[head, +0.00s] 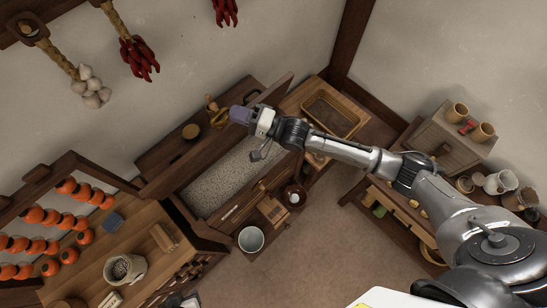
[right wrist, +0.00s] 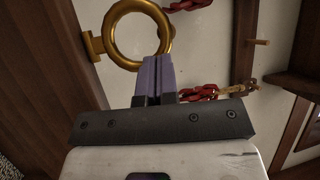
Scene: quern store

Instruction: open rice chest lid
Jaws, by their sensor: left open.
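The rice chest (head: 207,222) stands open in the head view, and pale grain fills its inside. Its dark wooden lid (head: 165,183) stands raised along the back of the opening. A brass ring (head: 219,119) is fixed to the lid; it shows large in the right wrist view (right wrist: 114,25). My right gripper (head: 238,115) is at the ring, its purple fingers (right wrist: 158,75) close together over the ring's lower right rim. The fingers hide that part of the rim. My left gripper (head: 183,301) is open at the bottom edge, mostly cut off and away from the chest.
A wooden tray (head: 331,112) stands right of the chest. A table (head: 110,245) with a sack is at left. A bench with jars (head: 498,182) is at right. Garlic (head: 91,94) and chillies hang above.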

